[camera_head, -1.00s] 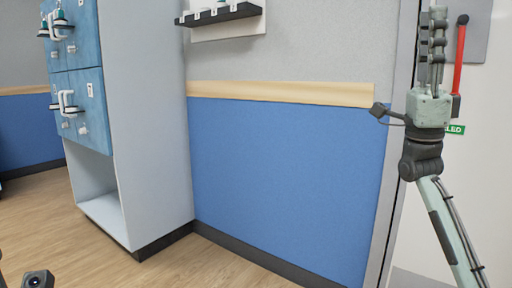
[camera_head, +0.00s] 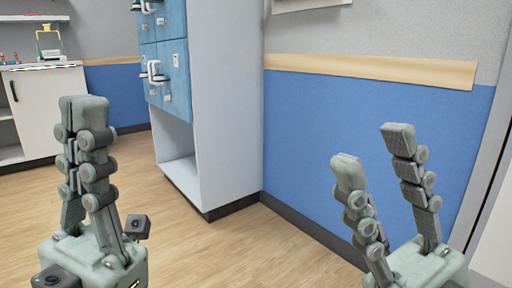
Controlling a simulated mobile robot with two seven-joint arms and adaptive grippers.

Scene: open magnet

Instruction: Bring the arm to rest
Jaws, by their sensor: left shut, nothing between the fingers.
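My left gripper (camera_head: 86,112) stands upright at the left of the head view. Its fingers are together with nothing between them. My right gripper (camera_head: 372,148) stands upright at the lower right. Its two fingers are spread apart, with nothing between them. Both grippers are in front of the floor and wall, and neither appears to touch anything. The rest of both arms is below the picture.
A tall cabinet (camera_head: 228,105) with blue doors (camera_head: 174,75) and white handles stands in the middle, with an open lower compartment. A blue-panelled wall (camera_head: 310,135) is behind my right gripper. A white counter (camera_head: 42,105) stands at the far left. Wooden floor (camera_head: 200,245) lies clear between the grippers.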

